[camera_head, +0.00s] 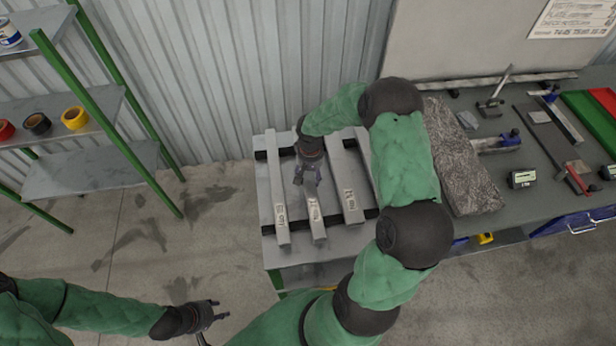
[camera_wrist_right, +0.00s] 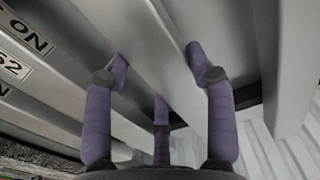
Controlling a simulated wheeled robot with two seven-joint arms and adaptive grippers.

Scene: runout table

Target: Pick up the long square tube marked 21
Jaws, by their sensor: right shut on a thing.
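Several long grey square tubes lie side by side across dark bars on the runout table (camera_head: 270,252). There is a left tube (camera_head: 275,190), a middle tube (camera_head: 317,232) and a right tube (camera_head: 345,175), each with a small white label near its front end. The numbers are too small to read surely. My right gripper (camera_head: 307,180) is shut on the middle tube, behind its label. The right wrist view shows its purple fingers (camera_wrist_right: 158,65) on both sides of this tube (camera_wrist_right: 150,40). My left gripper (camera_head: 219,310) is open and empty above the floor.
A further tube is partly hidden behind my right arm. A rough grey slab (camera_head: 458,160) and tools lie on the workbench (camera_head: 535,195) at right. A green shelf rack (camera_head: 95,110) with tape rolls stands at left. A corrugated wall (camera_head: 240,80) closes the back.

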